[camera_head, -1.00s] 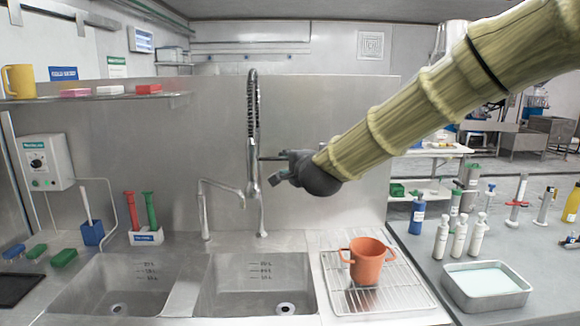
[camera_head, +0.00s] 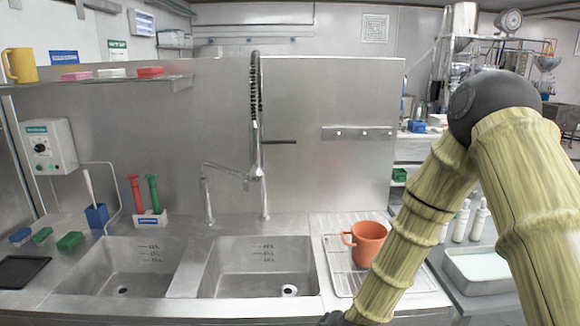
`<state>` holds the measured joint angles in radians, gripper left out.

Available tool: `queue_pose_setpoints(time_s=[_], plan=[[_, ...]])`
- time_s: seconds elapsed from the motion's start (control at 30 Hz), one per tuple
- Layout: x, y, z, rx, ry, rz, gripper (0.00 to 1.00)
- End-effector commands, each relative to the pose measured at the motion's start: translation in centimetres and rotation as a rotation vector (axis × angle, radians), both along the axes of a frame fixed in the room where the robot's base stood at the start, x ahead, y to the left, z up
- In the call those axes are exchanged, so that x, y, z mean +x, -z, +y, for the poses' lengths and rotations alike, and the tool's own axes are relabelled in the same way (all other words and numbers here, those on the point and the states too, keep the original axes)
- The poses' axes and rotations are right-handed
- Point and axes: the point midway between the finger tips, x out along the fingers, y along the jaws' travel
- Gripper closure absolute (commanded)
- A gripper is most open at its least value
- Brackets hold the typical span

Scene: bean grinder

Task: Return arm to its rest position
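My arm, in a yellow-green segmented cover, is folded on the right side of the head view. Its dark elbow joint is raised at the upper right, and the forearm slopes down and left from it. Only a dark piece of the wrist shows, cut off by the bottom edge. My gripper's fingers are out of view. An orange pot (camera_head: 367,243) stands upright on the wire drying rack (camera_head: 336,257) right of the sinks. The forearm passes in front of the rack and close to the pot's right side in the picture.
Two sink basins (camera_head: 262,258) with a tall spring faucet (camera_head: 257,140) lie in the middle. A metal tray (camera_head: 482,282) and white bottles (camera_head: 478,220) on the right counter are partly hidden by my arm. A shelf with a yellow mug (camera_head: 20,66) is at left.

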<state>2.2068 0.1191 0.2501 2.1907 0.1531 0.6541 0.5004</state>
Motion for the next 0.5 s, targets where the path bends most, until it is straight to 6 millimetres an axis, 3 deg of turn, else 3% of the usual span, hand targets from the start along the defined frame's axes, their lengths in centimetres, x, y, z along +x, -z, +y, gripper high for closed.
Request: queue_pose_setpoints(time_s=[0.03,0.2,0.37,0.5], plan=[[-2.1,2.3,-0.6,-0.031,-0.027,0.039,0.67],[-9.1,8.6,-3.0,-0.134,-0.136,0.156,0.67],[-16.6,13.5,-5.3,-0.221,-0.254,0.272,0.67],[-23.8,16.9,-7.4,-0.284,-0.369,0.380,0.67]])
